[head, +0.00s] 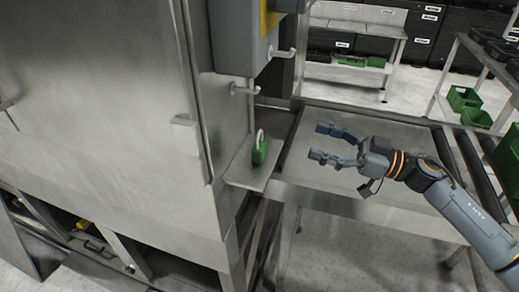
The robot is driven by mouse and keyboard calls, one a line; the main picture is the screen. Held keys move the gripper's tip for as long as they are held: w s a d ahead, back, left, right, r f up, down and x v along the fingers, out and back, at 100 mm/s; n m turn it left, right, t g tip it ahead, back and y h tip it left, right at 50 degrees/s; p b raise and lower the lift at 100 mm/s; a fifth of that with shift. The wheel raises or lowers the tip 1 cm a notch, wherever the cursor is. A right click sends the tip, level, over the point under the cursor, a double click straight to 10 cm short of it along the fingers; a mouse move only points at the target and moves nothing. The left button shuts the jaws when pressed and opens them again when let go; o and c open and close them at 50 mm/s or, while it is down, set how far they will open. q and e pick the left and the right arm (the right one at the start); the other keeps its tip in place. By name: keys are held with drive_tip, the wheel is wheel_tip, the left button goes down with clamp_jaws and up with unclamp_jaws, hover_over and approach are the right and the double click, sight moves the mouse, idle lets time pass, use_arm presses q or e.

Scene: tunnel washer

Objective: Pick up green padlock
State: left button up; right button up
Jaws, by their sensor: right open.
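The green padlock (259,154) stands upright on a small metal shelf (243,177) at the side of the washer, its pale shackle pointing up. My right gripper (317,143) is open and empty, to the right of the padlock and apart from it, with its fingers pointing left toward it. The gripper is over the metal table. My left gripper is not in view.
The large steel washer cabinet (95,95) fills the left side, with hooks (246,90) on its side above the padlock. A metal table (310,180) lies under my right arm, with rollers (470,160) at its right. Green crates (463,98) sit on a rack at the right.

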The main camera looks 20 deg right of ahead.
drive_tip(key=s+d+n+g, duration=0.1)
drive_tip(key=s+n+g, duration=0.1)
drive_tip(key=g, duration=0.2)
drive_tip(key=p, duration=0.3)
approach(265, 148)
drive_tip(key=x, duration=0.4)
drive_tip(key=shift+w, duration=0.4)
drive_tip(key=x, duration=0.1)
drive_tip(key=p+x, duration=0.1)
drive_tip(key=x, duration=0.1)
drive_tip(key=p+x, duration=0.1)
drive_tip(key=shift+s+a, duration=0.15)
drive_tip(key=shift+a, duration=0.35)
drive_tip(key=shift+a+f, duration=0.15)
drive_tip(key=shift+a, duration=0.15)
drive_tip(key=shift+d, duration=0.1)
drive_tip(key=shift+c, duration=0.4)
drive_tip(key=c, duration=1.2)
